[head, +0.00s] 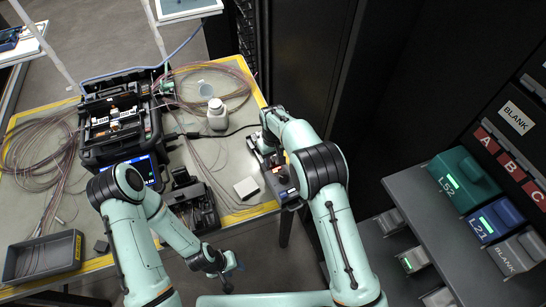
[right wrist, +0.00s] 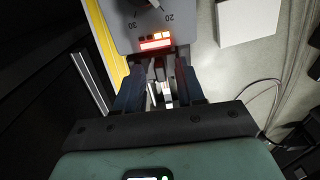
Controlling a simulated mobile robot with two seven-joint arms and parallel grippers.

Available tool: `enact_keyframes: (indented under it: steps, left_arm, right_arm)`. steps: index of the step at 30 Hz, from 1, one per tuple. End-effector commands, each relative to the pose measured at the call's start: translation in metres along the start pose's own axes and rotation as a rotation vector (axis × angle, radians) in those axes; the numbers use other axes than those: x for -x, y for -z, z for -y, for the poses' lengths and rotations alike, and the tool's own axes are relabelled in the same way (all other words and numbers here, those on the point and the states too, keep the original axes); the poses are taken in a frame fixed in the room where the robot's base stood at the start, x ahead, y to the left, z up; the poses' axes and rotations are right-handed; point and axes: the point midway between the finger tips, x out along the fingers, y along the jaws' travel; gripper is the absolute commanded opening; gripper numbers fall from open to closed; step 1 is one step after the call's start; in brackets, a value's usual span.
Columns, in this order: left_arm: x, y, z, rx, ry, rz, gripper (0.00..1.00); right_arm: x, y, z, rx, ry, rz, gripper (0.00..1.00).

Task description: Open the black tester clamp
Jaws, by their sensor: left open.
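The tester is a grey box with a dial and a lit red display (right wrist: 155,42), at the table's right edge; it also shows in the head view (head: 280,183). My right gripper (right wrist: 165,88) is at the tester's end beside the display, its fingers apart on either side of small dark and bright parts. I cannot make out which of these is the black clamp, or whether the fingers touch it. In the head view my right arm partly covers this spot. My left gripper (head: 226,272) is open and empty, low in front of the table.
A black splicer (head: 120,125) stands on the table with loose fibres around it. A white bottle (head: 217,114), a small white box (head: 246,188), a black holder (head: 192,205) and a grey tray (head: 42,257) also lie there. A shelf with coloured boxes (head: 465,180) stands right.

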Motion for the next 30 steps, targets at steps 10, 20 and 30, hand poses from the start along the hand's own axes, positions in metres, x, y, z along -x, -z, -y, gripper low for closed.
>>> enact_keyframes:
  steps: [10, 20, 30]
  left_arm:
    - [0.0, 0.0, 0.0, 0.0, 0.0, 0.0, 0.43]
    - [0.0, 0.0, 0.0, 0.0, 0.0, 0.0, 0.43]
    - [0.0, 0.0, 0.0, 0.0, 0.0, 0.0, 0.43]
  right_arm:
    - [0.0, 0.0, 0.0, 0.0, 0.001, 0.0, 0.0]
    - [0.004, 0.0, -0.005, -0.004, 0.098, -0.001, 0.0]
    - [0.01, 0.0, -0.016, -0.005, 0.348, -0.003, 0.0]
